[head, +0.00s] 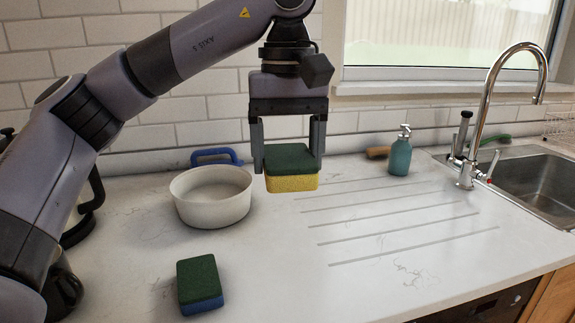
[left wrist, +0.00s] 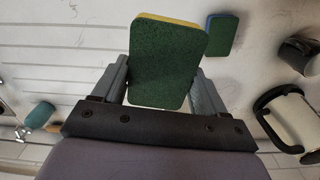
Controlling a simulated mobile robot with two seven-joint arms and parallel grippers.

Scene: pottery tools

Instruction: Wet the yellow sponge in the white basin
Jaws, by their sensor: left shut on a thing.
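The yellow sponge (head: 292,184) has a green scouring top and is held level between the fingers of my left gripper (head: 288,158), which is shut on it. It appears to be above the counter, to the right of the white basin. In the left wrist view the sponge (left wrist: 166,62) shows its green face and a thin yellow edge between the fingers (left wrist: 160,85). The white basin (head: 212,208) stands on the counter to the left of the gripper; any water inside cannot be made out. My right gripper is out of view.
A blue sponge with a green top (head: 200,285) lies at the front left. A blue-handled item (head: 217,155) lies behind the basin. A teal soap bottle (head: 400,157), a tap (head: 490,110) and a sink (head: 535,182) are at the right. The grooved counter between is clear.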

